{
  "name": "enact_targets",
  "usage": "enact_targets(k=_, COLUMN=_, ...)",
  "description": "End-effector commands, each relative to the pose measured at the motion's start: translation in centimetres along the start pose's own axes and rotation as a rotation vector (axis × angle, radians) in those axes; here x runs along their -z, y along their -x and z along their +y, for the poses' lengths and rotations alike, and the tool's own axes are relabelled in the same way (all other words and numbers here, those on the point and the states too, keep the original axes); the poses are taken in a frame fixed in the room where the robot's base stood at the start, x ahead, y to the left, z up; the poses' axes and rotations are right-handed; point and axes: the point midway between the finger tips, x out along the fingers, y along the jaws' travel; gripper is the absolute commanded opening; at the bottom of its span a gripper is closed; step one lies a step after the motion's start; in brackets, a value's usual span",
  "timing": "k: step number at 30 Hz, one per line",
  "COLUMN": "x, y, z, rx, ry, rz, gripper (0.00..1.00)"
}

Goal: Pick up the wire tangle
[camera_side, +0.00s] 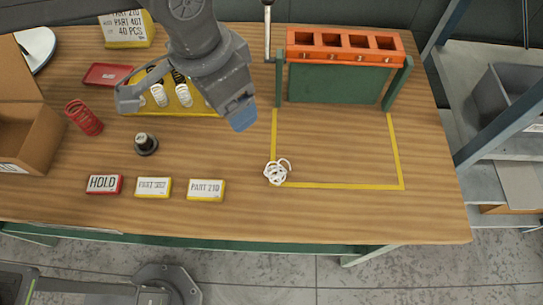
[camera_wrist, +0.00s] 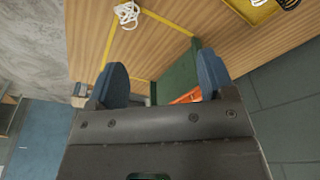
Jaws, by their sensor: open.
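The wire tangle (camera_side: 277,171) is a small white knot of wire on the wooden table, at the lower left corner of the yellow taped outline. It also shows at the top of the wrist view (camera_wrist: 127,13). My gripper (camera_side: 238,112) hangs above the table, up and to the left of the tangle in the side view and well apart from it. In the wrist view its two blue fingertips (camera_wrist: 163,82) are spread wide with nothing between them.
A green stand with an orange slotted top (camera_side: 345,50) stands at the back. A yellow tray (camera_side: 205,108) with springs lies behind my gripper. A red spring (camera_side: 83,117), a dark knob (camera_side: 145,143), and HOLD (camera_side: 104,184) and part labels (camera_side: 205,189) lie left. The taped area's middle is clear.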

Motion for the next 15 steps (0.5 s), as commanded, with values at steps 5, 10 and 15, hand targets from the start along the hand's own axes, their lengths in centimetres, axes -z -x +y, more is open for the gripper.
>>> enact_targets(k=5, x=1.7, y=-3.9, z=5.0, rx=-0.015, ry=-0.094, rz=-0.037, gripper=0.76)
enact_targets(k=10, x=1.9, y=-5.5, z=6.2, rx=-0.019, ry=-0.116, rz=-0.046, gripper=0.76)
enact_targets(k=15, x=1.7, y=-8.4, z=6.2, rx=-0.018, ry=-0.116, rz=-0.049, gripper=0.76)
